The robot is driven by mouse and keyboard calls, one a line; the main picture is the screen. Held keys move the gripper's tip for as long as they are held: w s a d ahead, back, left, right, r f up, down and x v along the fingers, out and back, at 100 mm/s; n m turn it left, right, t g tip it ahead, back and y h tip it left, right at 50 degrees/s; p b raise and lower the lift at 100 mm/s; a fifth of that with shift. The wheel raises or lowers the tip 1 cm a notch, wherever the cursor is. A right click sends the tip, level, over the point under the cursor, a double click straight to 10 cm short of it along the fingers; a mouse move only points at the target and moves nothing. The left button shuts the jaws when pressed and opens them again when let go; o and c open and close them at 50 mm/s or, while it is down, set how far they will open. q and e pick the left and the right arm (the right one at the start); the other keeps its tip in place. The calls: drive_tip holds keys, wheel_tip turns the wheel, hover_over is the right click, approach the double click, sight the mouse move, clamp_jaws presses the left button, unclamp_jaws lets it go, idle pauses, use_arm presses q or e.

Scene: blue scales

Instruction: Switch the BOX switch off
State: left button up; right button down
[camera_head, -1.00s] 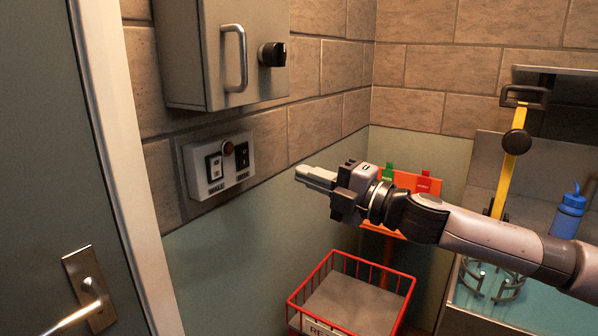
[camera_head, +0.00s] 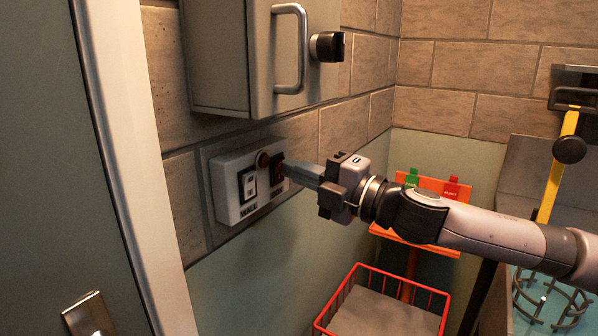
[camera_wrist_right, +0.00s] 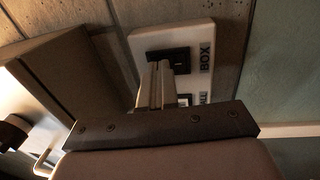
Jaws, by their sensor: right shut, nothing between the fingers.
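A pale switch panel (camera_head: 224,191) is on the brick wall below a grey cabinet. In the right wrist view the fingertips (camera_wrist_right: 158,68) overlap the lower edge of the black BOX switch (camera_wrist_right: 178,54), beside the label BOX. My left gripper is out of view.
The grey cabinet (camera_head: 225,65) with a handle and black knob juts out just above the panel. A door (camera_head: 50,150) and its frame stand at left. A red wire basket (camera_head: 330,308) and an orange stand (camera_head: 450,188) are below and right.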

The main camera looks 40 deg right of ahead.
drive_tip(key=shift+w+a, duration=0.1)
drive_tip(key=shift+w, duration=0.05)
idle(0.3)
drive_tip(key=shift+w+r+p, duration=0.1)
drive_tip(key=shift+r+p, duration=0.05)
drive_tip(key=shift+p, duration=0.25)
